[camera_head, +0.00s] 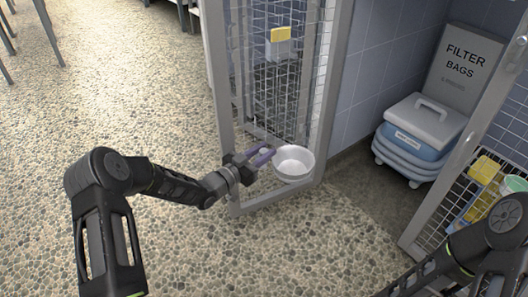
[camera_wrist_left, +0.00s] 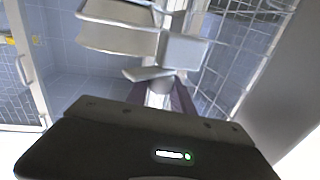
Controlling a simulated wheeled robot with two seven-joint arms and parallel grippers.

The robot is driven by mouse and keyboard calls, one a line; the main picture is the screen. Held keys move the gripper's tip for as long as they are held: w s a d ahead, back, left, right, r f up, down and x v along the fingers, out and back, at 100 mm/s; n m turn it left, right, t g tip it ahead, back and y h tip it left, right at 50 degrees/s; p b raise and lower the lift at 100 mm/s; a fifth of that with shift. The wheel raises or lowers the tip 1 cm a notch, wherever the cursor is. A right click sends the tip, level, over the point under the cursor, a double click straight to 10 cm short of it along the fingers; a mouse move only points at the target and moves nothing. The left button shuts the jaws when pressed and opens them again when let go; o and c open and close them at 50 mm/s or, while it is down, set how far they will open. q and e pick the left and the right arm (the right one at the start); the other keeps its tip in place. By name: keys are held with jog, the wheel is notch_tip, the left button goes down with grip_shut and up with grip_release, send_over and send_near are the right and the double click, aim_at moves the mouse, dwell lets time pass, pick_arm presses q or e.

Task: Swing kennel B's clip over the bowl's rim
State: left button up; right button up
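In the head view a pale, round bowl (camera_head: 294,160) sits at the lower right of the open mesh door's frame (camera_head: 275,203). My left gripper (camera_head: 264,157), with purple fingers, is just left of the bowl, about level with its rim. Its fingers look apart, with a gap between them. In the left wrist view the fingers (camera_wrist_left: 165,98) show above the dark gripper body. Pale grey blocky parts (camera_wrist_left: 150,73) lie just beyond them; I cannot tell whether these include the clip. The clip is not clear in the head view. My right gripper is out of view.
A blue-and-grey lidded bin (camera_head: 415,140) stands by the tiled wall, with a box marked FILTER BAGS (camera_head: 461,65) behind it. Another mesh door (camera_head: 425,215) is at the right, near my right arm. A yellow-topped item (camera_head: 281,34) is at the mesh.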

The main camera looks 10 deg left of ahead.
pick_arm(q)
grip_shut()
jog(key=shift+n+t+y, duration=0.4)
jog(key=shift+y, duration=0.3)
jog(key=n+y, duration=0.1)
jog(key=y, duration=0.1)
jog(key=n+t+y, duration=0.1)
jog(key=n+y, duration=0.1)
jog(key=y, duration=0.1)
jog(key=shift+d+n+t, duration=0.2)
jog(key=shift+n+t, duration=0.1)
jog(key=n+y, duration=0.2)
jog(key=y, duration=0.2)
jog(key=n+y, duration=0.3)
jog(key=y, duration=0.1)
jog(key=shift+d+r, duration=0.1)
jog(key=shift+d, duration=0.05)
jog(key=n+g+y, duration=0.1)
jog(key=n+y, duration=0.1)
jog(key=y, duration=0.1)
jog(key=n+g+y, duration=0.2)
jog(key=shift+g+y, duration=0.3)
jog(key=shift+y, duration=0.1)
jog(key=shift+a+n+g+y, duration=0.15)
jog(key=shift+n+g+y, duration=0.75)
jog(key=shift+g+y, duration=0.05)
jog(key=shift+a+n+g+y, duration=0.15)
jog(key=shift+n+g+y, duration=0.75)
jog(key=shift+g+y, duration=0.05)
